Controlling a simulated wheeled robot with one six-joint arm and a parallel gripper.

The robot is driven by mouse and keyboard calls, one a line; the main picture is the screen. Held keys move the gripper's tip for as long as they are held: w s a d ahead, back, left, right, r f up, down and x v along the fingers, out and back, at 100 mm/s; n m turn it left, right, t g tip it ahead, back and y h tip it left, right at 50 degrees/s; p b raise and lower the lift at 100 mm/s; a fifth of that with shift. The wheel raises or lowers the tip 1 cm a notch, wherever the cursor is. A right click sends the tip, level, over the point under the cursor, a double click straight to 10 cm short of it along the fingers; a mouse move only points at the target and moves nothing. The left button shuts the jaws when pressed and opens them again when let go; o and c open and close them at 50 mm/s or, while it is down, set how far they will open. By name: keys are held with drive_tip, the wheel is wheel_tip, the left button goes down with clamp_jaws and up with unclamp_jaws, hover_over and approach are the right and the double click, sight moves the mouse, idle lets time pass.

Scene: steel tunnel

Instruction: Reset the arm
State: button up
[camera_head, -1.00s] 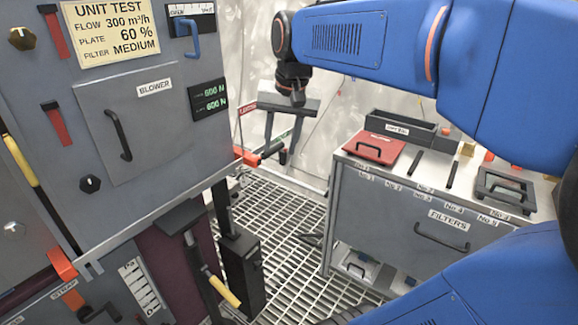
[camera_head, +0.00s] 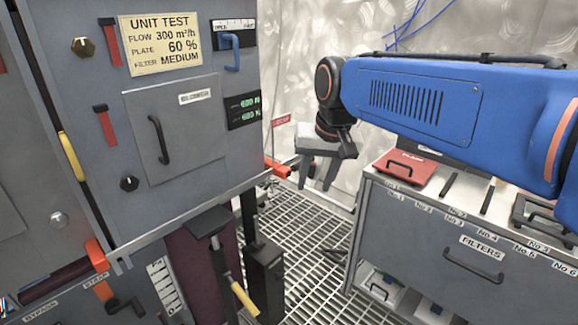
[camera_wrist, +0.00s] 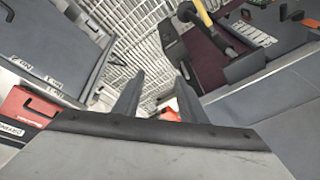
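My gripper (camera_head: 317,178) hangs below the blue arm in the head view, between the grey test unit and the filter cabinet. Its two grey fingers point down over the floor grating and touch nothing that I can see. In the wrist view my gripper (camera_wrist: 158,84) shows both fingers apart with nothing held between them. The grating shows past the fingertips. The blue upper link of my arm reaches in from the right of the head view, above the cabinet.
The test unit (camera_head: 180,105) with its blower door fills the left. The filter cabinet (camera_head: 430,230) at right bears a red filter (camera_head: 405,172) and a dark-handled frame (camera_head: 540,217). A yellow-handled lever (camera_head: 243,298) sticks out low.

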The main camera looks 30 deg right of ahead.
drive_tip(key=s+a+f+n+t, duration=0.1)
drive_tip(key=s+a+f+n, duration=0.2)
drive_tip(key=s+f, duration=0.7)
drive_tip(key=shift+a+f+n, duration=0.2)
drive_tip(key=shift+a+n, duration=0.1)
drive_tip(key=shift+n, duration=0.7)
